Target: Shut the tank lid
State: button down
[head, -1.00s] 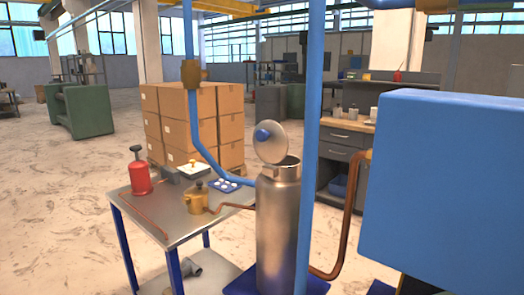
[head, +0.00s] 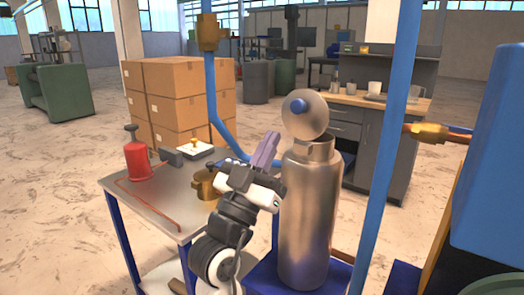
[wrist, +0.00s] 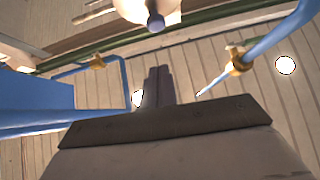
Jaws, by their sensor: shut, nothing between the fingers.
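The tank (head: 308,215) is a tall brushed-metal cylinder standing right of the middle in the head view. Its round metal lid (head: 306,124) stands open, tilted up on edge above the tank mouth, with a blue knob (head: 299,105) on its face. My gripper (head: 266,148) is in front of and left of the tank's neck, fingers pointing up and shut on nothing. It is apart from the lid, lower and to its left. In the wrist view my shut fingers (wrist: 158,84) point up toward the lid (wrist: 140,8) and its dark blue knob (wrist: 156,22) at the top edge.
A metal table (head: 160,205) on the left holds a red pump-topped can (head: 137,160) and a brass pot (head: 205,184), partly behind my arm. A blue upright pipe (head: 388,150) stands right of the tank. Another blue pipe (head: 212,90) comes down behind my gripper.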

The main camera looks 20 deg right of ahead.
aim_at(296, 101)
jog(key=shift+w+d+r+p, duration=0.35)
jog(key=shift+w+d+r, duration=0.15)
jog(key=shift+w+d, duration=0.4)
jog(key=shift+w+d+r+p, duration=0.35)
jog(key=shift+w+d+r, duration=0.2)
jog(key=shift+w+d, duration=0.35)
jog(key=shift+w+d+r+p, duration=0.35)
jog(key=shift+w+d+r, duration=0.15)
jog(key=shift+w+d, duration=0.4)
jog(key=shift+d+r, duration=0.1)
jog(key=shift+d, duration=0.05)
